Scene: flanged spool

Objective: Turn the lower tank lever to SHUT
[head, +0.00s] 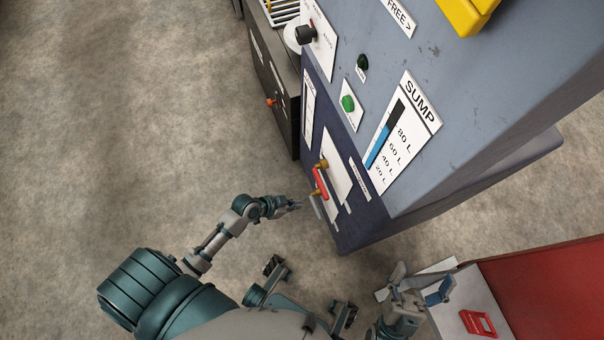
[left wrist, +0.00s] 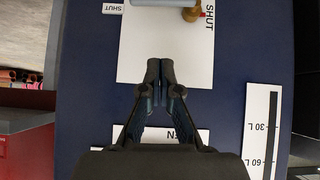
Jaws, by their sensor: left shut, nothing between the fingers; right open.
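The dark blue lower panel of the grey-blue cabinet carries a white plate (head: 337,172) with levers. A red lever handle (head: 321,183) sits there with brass fittings. A pale grey handle (head: 318,208) lies lower, by the panel's bottom edge. In the left wrist view, part of a pale bar (left wrist: 160,2) and a brass fitting (left wrist: 190,14) show at the top edge, beside a SHUT label (left wrist: 209,17). My left gripper (head: 297,205) is shut and empty, just left of the pale handle; its fingertips (left wrist: 160,66) show before the white plate. My right gripper (head: 418,280) is open and empty.
A sump gauge (head: 402,135) and a green button (head: 348,103) are on the cabinet above. A dark unit (head: 274,90) stands behind it. A red box (head: 555,290) is at the lower right. The floor left of the cabinet is clear.

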